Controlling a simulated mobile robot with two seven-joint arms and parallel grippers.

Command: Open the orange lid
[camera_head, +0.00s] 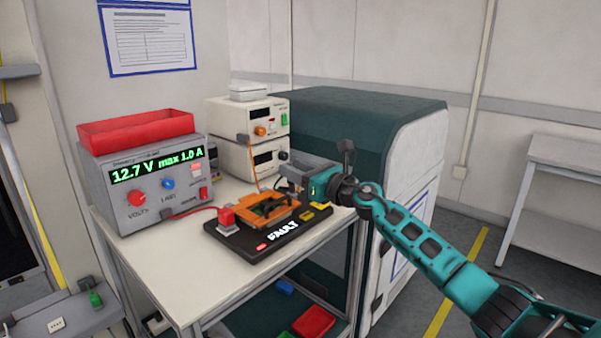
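An orange frame (262,212) sits on a black base (240,243) whose display reads "FAULT", on the trolley top. A thin orange piece (254,166) stands steeply up from the frame, with a dark block at its top; it looks like the orange lid seen nearly edge-on, raised. My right gripper (288,181) comes in from the right, just right of the raised piece and above the frame's back right part. Its fingers are small and dark here, so I cannot tell whether they are open or touch anything. My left gripper is not in view.
A power supply (150,188) reading 12.7 V carries a red bin (137,130). Cream instruments (238,118) are stacked behind. A dark green cabinet (350,120) stands close behind my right arm.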

